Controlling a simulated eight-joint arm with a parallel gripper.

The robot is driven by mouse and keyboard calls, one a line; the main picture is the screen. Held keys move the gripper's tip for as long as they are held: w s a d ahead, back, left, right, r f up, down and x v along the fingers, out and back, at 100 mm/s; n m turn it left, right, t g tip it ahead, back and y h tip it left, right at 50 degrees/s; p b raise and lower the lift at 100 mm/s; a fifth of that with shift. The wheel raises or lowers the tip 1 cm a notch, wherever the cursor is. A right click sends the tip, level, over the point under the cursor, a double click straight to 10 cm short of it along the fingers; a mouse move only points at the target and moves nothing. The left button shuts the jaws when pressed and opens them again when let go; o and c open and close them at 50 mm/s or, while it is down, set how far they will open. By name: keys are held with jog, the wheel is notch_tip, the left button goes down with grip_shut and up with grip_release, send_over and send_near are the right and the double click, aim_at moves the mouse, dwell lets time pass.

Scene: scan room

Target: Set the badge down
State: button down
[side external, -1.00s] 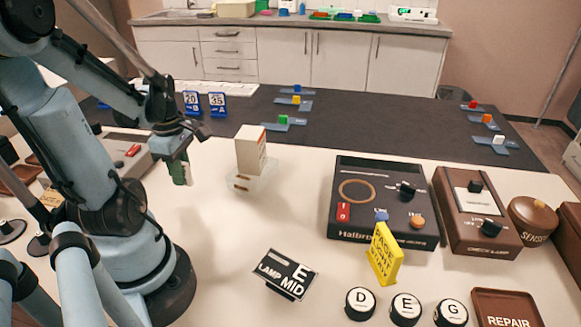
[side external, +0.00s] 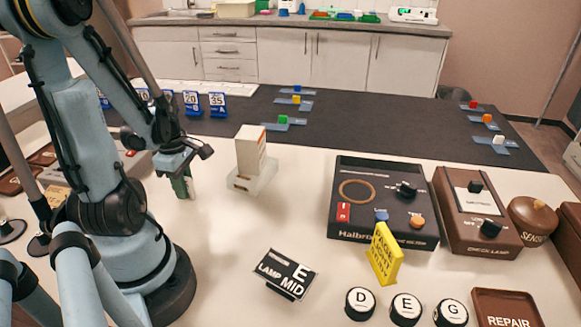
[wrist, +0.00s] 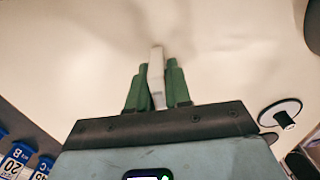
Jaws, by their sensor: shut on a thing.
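My gripper (side external: 183,187) hangs at the left of the white table in the side external view, fingers pointing down. In the wrist view, my gripper's green fingers (wrist: 155,87) are shut on a thin, pale piece, seen edge-on, which I take to be the badge (wrist: 156,70). It sticks out a little past the fingertips. Its face is turned away, and I cannot make out the badge in the side external view. I cannot tell whether its lower edge touches the table.
A white box (side external: 249,152) on a pale base (side external: 251,180) stands right of my gripper. A black lamp sign (side external: 286,272), a yellow sign (side external: 384,254) and a dark control box (side external: 345,222) stand farther right. White tabletop is clear between my gripper and the lamp sign.

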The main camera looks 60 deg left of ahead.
jog(key=shift+f, duration=0.15)
jog(key=c, duration=1.1)
grip_release()
jog(key=shift+o, duration=0.2)
jog(key=shift+r, duration=6.1)
jog(key=w+d+m+t, duration=0.3)
jog(key=w+d+m, duration=0.4)
jog(key=d+m, duration=0.3)
jog(key=w+d+m+t, duration=0.4)
jog(key=w+d+m, duration=0.4)
jog(key=m, duration=0.9)
jog(key=d, duration=0.2)
jog(key=shift+w+d+r, duration=0.25)
jog(key=shift+d+r, duration=0.05)
jog(key=shift+r, duration=0.1)
